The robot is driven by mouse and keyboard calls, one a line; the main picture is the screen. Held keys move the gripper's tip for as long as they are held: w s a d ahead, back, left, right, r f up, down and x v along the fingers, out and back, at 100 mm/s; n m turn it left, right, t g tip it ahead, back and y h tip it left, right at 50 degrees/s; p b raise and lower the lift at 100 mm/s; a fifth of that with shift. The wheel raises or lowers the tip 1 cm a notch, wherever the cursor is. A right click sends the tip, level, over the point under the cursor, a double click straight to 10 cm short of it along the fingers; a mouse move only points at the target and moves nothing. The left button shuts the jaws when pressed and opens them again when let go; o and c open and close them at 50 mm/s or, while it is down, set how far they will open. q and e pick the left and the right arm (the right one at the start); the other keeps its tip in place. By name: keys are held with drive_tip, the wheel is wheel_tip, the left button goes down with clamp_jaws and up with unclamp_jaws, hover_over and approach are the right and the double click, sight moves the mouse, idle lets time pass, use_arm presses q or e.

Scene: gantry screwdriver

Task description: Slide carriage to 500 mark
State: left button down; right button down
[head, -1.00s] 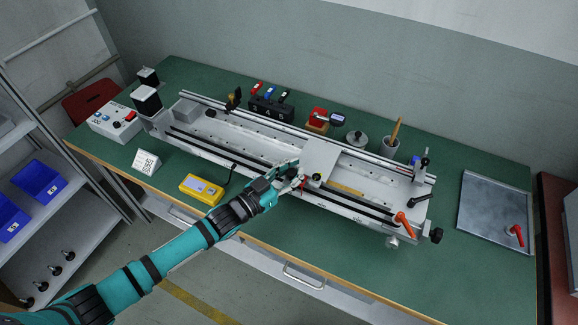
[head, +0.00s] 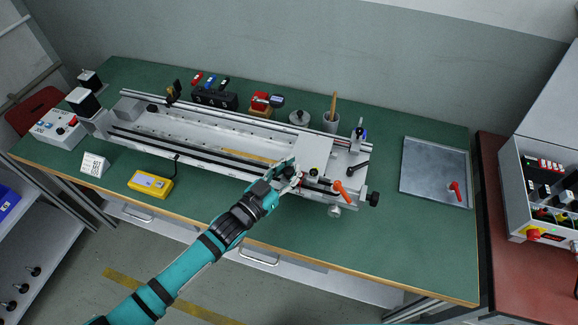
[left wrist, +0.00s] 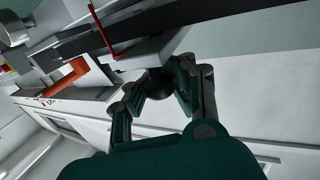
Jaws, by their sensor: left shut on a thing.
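The carriage (head: 314,152) is a flat light-grey plate across the rails of the gantry (head: 190,152), close to its right end. A yellow scale strip (head: 250,157) shows left of it. My left gripper (head: 290,176) is at the carriage's front edge. In the left wrist view its fingers (left wrist: 158,92) are closed around a dark round knob (left wrist: 157,82) under a grey block. A thin red pointer (left wrist: 101,32) shows beside that block. The scale numbers are too small to read, so the mark under the carriage cannot be told. My right gripper is not in view.
An orange lever (head: 343,190) and black knob (head: 373,199) stand at the gantry's right end. A yellow handheld device (head: 151,183) lies in front of the gantry. A metal tray (head: 435,172) lies to the right. The green table front is mostly clear.

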use_arm(q)
drive_tip(key=shift+s+f, duration=0.3)
drive_tip(key=shift+f, duration=0.1)
drive_tip(key=c, duration=1.7)
unclamp_jaws()
drive_tip(key=shift+c, duration=0.2)
drive_tip(key=o, duration=0.7)
drive_tip(key=shift+s+a+r, duration=0.15)
drive_tip(key=shift+s+r, duration=0.15)
drive_tip(key=shift+c, duration=0.2)
drive_tip(key=shift+w, duration=0.15)
drive_tip(key=v, duration=1.2)
drive_tip(key=shift+w, duration=0.1)
